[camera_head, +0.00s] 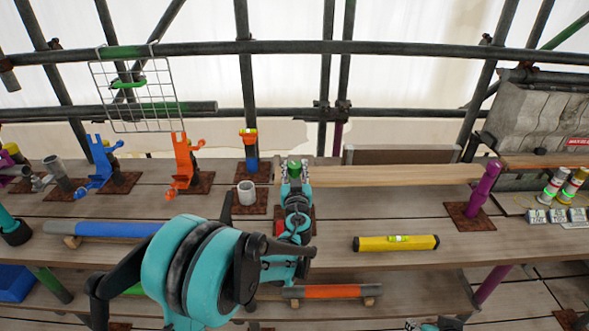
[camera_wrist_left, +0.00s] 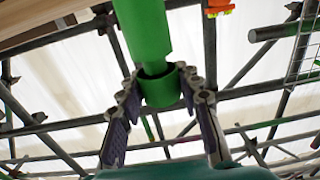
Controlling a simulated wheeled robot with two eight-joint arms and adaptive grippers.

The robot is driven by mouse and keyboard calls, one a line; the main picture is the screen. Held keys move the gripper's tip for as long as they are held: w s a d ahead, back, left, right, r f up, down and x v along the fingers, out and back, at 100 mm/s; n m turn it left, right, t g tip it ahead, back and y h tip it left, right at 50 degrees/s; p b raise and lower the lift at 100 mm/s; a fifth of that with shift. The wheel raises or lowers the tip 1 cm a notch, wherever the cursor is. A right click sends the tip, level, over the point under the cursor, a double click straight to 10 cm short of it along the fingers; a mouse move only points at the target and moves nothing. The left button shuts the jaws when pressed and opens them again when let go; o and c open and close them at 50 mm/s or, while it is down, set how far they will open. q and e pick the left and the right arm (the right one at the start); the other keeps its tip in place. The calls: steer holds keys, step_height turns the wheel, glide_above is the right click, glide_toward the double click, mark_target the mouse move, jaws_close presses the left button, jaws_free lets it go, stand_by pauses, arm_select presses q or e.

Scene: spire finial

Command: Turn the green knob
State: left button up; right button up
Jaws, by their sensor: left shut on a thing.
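The green knob (camera_wrist_left: 160,86) shows in the left wrist view as a green collar below a green post (camera_wrist_left: 143,30). My left gripper (camera_wrist_left: 160,92) is shut on it, with one finger on each side. In the head view my left gripper (camera_head: 294,168) points away from me at the middle of the planking, and only a little green shows between its fingers. The gripper and arm hide most of the knob there. A small teal and grey part of my right arm (camera_head: 440,324) shows at the bottom edge; its fingers cannot be made out.
A grey cup (camera_head: 246,192) stands just left of the gripper. A yellow level (camera_head: 396,243) lies to the right, and a purple post (camera_head: 483,190) stands beyond it. Orange (camera_head: 183,160) and blue (camera_head: 100,163) brackets stand left. Scaffold bars cross behind.

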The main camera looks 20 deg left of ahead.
arm_select(q)
steer(key=m+h, duration=0.1)
steer(key=h, duration=0.1)
steer(key=m+h, duration=0.1)
steer(key=h, duration=0.1)
steer(key=shift+a+m+t, duration=0.2)
steer(key=shift+m+t, duration=0.2)
steer(key=shift+d+m+h, duration=0.15)
steer(key=shift+m+h, duration=1.05)
steer(key=shift+h, duration=0.8)
steer(key=o, duration=1.2)
steer(key=s, duration=0.4)
steer(key=s+a, duration=0.1)
steer(key=s, duration=0.6)
steer(key=shift+s+a, duration=0.4)
